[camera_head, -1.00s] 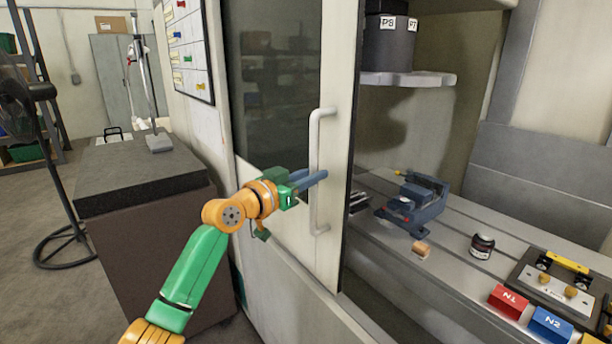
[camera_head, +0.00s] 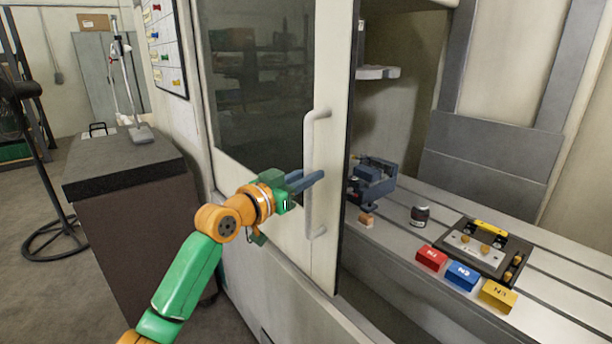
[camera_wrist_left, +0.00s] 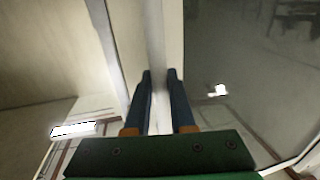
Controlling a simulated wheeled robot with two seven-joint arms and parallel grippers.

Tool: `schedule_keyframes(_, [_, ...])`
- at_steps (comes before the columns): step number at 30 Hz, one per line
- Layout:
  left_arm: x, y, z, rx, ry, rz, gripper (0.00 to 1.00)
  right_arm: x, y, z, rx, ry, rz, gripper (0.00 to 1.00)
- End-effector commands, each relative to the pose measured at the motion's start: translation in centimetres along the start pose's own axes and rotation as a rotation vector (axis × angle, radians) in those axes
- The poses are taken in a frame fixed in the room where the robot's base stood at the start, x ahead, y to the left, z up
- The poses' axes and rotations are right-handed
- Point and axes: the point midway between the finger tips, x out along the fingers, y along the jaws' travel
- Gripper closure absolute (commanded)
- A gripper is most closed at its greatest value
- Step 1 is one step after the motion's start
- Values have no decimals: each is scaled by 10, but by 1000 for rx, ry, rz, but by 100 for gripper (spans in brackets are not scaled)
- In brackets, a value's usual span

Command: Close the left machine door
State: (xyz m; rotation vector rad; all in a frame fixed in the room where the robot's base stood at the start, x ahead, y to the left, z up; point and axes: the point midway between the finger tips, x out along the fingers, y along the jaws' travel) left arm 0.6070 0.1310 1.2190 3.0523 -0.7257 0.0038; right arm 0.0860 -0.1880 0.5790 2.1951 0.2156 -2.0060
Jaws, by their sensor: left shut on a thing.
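The left machine door (camera_head: 325,220) is a pale sliding panel with a dark window (camera_head: 255,85) and a white vertical handle (camera_head: 309,170) near its right edge. It stands partly open, with the machine's inside showing to its right. My left gripper (camera_head: 310,181) is at the handle at about mid height. In the left wrist view the two blue fingers (camera_wrist_left: 160,100) stand on either side of the handle bar (camera_wrist_left: 155,45) and are shut on it. My right gripper is in neither view.
A dark-topped cabinet (camera_head: 125,170) stands at the left, beside a black fan (camera_head: 20,90).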

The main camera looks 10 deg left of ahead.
Motion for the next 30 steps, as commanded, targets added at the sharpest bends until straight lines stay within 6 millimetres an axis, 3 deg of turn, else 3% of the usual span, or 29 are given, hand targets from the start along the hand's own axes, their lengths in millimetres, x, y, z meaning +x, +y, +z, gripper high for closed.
schedule_keyframes(8, [0,0,-3,0,9,0,100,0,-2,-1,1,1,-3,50])
schedule_keyframes(9, [0,0,-3,0,8,0,67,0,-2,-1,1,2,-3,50])
schedule_keyframes(11, [0,0,-2,0,6,0,51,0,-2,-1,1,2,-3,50])
schedule_keyframes(12, [0,0,-2,0,5,0,48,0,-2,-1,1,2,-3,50])
schedule_keyframes(21, [-4,0,2,0,0,0,48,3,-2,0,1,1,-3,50])
schedule_keyframes(30, [-59,1,4,4,2,-1,48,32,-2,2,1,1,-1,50])
